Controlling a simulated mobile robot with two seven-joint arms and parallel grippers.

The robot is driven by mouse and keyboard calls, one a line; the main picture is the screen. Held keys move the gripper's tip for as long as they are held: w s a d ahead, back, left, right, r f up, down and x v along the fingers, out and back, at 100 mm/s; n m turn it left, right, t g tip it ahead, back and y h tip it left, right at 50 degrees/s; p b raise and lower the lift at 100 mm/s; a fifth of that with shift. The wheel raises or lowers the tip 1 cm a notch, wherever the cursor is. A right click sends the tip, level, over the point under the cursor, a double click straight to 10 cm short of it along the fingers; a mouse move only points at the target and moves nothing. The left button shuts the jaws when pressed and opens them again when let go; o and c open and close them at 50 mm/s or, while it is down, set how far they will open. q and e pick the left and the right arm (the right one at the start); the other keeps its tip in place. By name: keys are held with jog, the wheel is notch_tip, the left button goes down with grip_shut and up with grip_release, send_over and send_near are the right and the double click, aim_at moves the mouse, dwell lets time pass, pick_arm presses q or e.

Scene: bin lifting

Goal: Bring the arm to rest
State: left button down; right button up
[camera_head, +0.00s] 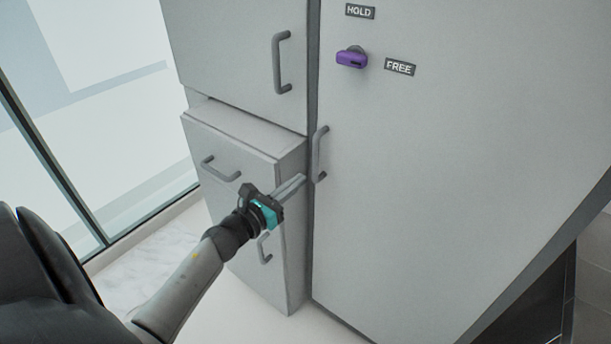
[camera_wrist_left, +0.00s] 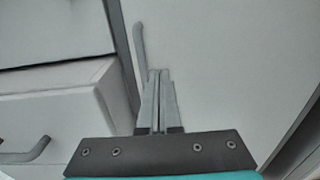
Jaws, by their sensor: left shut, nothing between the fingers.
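My left arm (camera_head: 190,278) reaches in from the lower left in the head view. Its gripper (camera_head: 301,179) is shut and empty, with its fingers pointing at the gap between the lower drawer unit and the tall grey door. In the left wrist view the closed fingers (camera_wrist_left: 158,75) lie side by side, close to the lower end of the door's vertical handle (camera_wrist_left: 141,45). Whether they touch it cannot be told. That handle also shows in the head view (camera_head: 319,152). My right gripper is not in view.
A drawer front with a handle (camera_head: 221,170) stands out at the left, below an upper cabinet door (camera_head: 235,45). A purple knob (camera_head: 351,59) sits on the tall door (camera_head: 440,180) between HOLD and FREE labels. A window is at the left; pale floor lies below.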

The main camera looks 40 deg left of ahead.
pick_arm(q)
jog(key=s+d+f+n+g+y+b, duration=0.1)
jog(key=s+d+f+n+g, duration=0.15)
jog(key=s+f+n, duration=0.6)
jog(key=s+d+f+n+g+y+b, duration=0.1)
jog(key=f+n+g, duration=0.3)
jog(key=f, duration=0.9)
jog(key=s+d+f+n+g+b, duration=0.15)
jog(key=s+f+n, duration=0.25)
jog(key=f+n, duration=0.55)
jog(key=s+d+f+n+g, duration=0.3)
jog(key=s+f, duration=0.3)
jog(key=s, duration=0.3)
jog(key=s+d+f+n+g, duration=0.3)
jog(key=s+d+f+n, duration=0.1)
jog(key=s, duration=0.6)
jog(key=s+d+f+n+g+b, duration=0.1)
jog(key=s+d+f+n+g, duration=0.2)
jog(key=s+f+n, duration=0.2)
jog(key=s+f, duration=0.3)
jog(key=s, duration=0.1)
jog(key=shift+s+d+h, duration=0.2)
jog(key=shift+d+h, duration=0.05)
jog(key=shift+h, duration=0.15)
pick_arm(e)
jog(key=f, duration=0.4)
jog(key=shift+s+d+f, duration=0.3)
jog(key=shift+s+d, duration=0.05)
